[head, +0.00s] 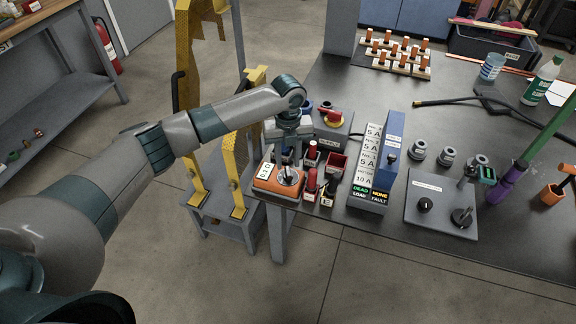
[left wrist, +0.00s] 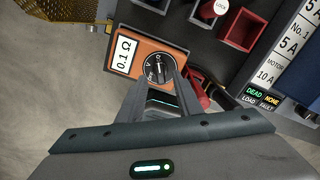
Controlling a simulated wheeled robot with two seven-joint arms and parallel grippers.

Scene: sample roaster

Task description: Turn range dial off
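The range dial (left wrist: 158,69) is a round dark knob with a light pointer on the face of an orange meter. The orange meter (head: 268,181) carries a "0.1 Ω" label and lies at the table's near left corner; it also shows in the left wrist view (left wrist: 122,52). My left gripper (head: 287,160) points down over the meter. In the left wrist view its fingers (left wrist: 165,84) reach the dial's lower edge, close together. I cannot tell whether they grip or touch the dial. My right gripper is not in view.
Red and black probes (head: 311,181) and a red bin (head: 336,164) stand just right of the meter. A grey box with a red knob (head: 331,117) is behind. A label panel (head: 367,165) and a dial box (head: 440,200) stand further right. A yellow stand (head: 195,100) is left of the table.

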